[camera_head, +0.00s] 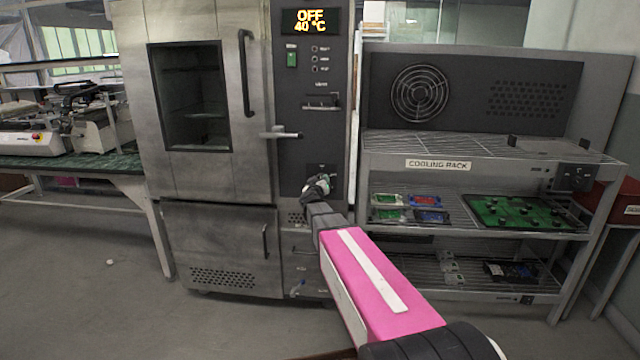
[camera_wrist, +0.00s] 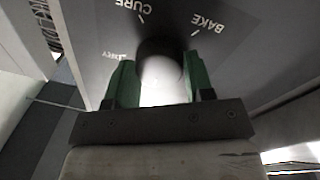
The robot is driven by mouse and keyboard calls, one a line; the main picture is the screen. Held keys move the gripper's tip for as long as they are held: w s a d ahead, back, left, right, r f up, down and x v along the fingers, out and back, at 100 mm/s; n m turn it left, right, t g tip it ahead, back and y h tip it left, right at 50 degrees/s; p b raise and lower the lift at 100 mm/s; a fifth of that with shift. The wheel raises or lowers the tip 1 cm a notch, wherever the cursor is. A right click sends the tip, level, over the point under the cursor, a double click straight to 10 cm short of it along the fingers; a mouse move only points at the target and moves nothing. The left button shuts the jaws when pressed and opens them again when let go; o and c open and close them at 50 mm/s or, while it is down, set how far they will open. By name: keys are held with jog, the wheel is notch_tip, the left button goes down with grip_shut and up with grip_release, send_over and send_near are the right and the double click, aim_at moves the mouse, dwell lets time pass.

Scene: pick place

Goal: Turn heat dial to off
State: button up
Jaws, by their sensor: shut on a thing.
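The oven (camera_head: 205,110) stands upright with a dark control panel (camera_head: 312,140) on its right side. Its display (camera_head: 311,21) reads "OFF 40 °C" in yellow. In the wrist view, the dark round heat dial (camera_wrist: 160,48) sits between the two green fingers of my gripper (camera_wrist: 158,75), which is shut on it. "CURE" and "BAKE" labels with tick marks show around the dial, and a third label at left is partly hidden. In the head view, my gripper (camera_head: 318,186) is at the lower panel and hides the dial.
The oven's door handle (camera_head: 247,72) and a latch lever (camera_head: 280,134) are above and left of my gripper. A cooling rack (camera_head: 480,160) with circuit boards stands at right. A bench (camera_head: 75,160) with equipment is at left.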

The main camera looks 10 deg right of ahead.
dwell(0.4)
jog(key=o, duration=0.9)
jog(key=shift+s, duration=0.1)
jog(key=v, duration=1)
jog(key=shift+s+a, duration=0.15)
jog(key=shift+s, duration=0.1)
